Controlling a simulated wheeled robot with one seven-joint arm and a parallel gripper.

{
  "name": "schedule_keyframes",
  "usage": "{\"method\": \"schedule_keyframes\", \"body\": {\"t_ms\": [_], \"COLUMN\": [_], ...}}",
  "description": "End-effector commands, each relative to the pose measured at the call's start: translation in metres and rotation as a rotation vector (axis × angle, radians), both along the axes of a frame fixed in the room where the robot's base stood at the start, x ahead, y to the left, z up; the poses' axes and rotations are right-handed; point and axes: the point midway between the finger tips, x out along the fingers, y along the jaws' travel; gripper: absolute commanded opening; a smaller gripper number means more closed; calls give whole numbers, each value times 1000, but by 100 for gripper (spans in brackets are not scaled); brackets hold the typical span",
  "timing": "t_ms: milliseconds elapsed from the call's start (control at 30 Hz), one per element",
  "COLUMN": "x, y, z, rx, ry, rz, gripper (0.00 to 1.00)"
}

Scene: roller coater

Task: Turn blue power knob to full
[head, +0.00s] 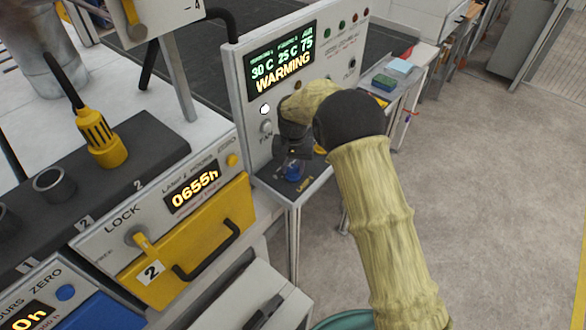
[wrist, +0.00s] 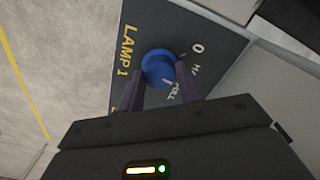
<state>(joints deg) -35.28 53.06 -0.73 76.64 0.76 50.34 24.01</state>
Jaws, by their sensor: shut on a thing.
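The blue power knob (wrist: 158,66) sits on a dark panel marked "LAMP 1", with "0", "HALF" and "FULL" style markings partly hidden around it. In the wrist view my gripper (wrist: 163,72) has its two dark fingers on either side of the knob, shut on it. In the head view the blue knob (head: 293,170) shows low on the small shelf below the control panel, under my gripper (head: 294,158). The knob's pointer is not clear enough to read.
An upright control panel (head: 241,75) with a "WARMING" display stands just behind my gripper. A yellow drawer (head: 195,250) with a black handle is to the left. A side table with a green-and-blue sponge (head: 384,82) is behind. Open floor lies to the right.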

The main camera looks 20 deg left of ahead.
Motion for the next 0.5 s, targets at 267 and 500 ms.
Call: {"method": "schedule_keyframes", "body": {"t_ms": [267, 500], "x": [1, 1], "y": [1, 1], "z": [1, 2], "rx": [3, 3], "ry": [-5, -5], "rz": [-258, -446], "gripper": [12, 12]}}
